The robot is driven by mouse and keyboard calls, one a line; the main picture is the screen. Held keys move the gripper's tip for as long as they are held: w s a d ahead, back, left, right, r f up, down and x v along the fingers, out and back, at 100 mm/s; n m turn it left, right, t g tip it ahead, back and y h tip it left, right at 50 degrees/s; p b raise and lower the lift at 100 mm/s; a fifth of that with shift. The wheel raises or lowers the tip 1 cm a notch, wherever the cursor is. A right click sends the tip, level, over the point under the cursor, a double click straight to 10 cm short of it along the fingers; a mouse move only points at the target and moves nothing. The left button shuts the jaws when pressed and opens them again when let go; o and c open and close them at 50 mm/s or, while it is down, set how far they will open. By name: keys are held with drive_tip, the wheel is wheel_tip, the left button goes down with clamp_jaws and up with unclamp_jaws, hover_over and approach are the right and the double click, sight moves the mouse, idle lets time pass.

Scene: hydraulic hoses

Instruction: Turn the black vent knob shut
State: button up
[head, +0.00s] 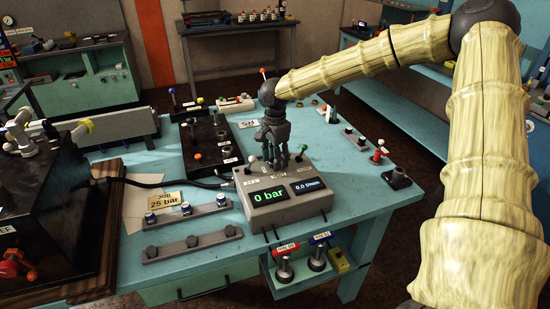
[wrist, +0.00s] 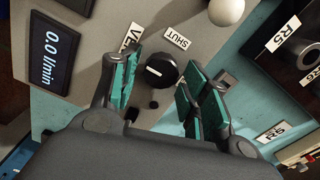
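The black vent knob (wrist: 162,72) stands on the grey panel in the wrist view. A short white mark shows on the left part of its top, pointing away from the SHUT label (wrist: 177,38) above right. A second label (wrist: 134,36), of which "VE" is readable, is partly hidden by a finger. My gripper (wrist: 160,88) is open, with a green-padded finger on each side of the knob and a visible gap to both. In the head view, my gripper (head: 276,158) points down at the grey box (head: 290,208), and the knob is not clearly visible there.
The box's displays (head: 268,197) read 0 bar and 0.0 l/min. A black valve block (head: 208,140) is behind left.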

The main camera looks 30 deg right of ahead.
drive_tip(key=c, duration=0.6)
drive_tip(key=shift+w+r+n+p, duration=0.1)
drive_tip(key=shift+n+p, duration=0.5)
drive_tip(key=shift+n, duration=1.5)
drive_tip(key=n+p, duration=0.1)
drive_tip(key=n, duration=0.2)
drive_tip(key=shift+n+p, duration=0.4)
drive_tip(key=n+p, duration=0.1)
drive_tip(key=n, duration=0.4)
drive_tip(key=shift+w+a+p, duration=0.1)
drive_tip(key=shift+a+p, duration=0.05)
drive_tip(key=shift+p, duration=0.15)
drive_tip(key=n+p, duration=0.1)
drive_tip(key=n, duration=0.3)
drive_tip(key=shift+n, duration=0.3)
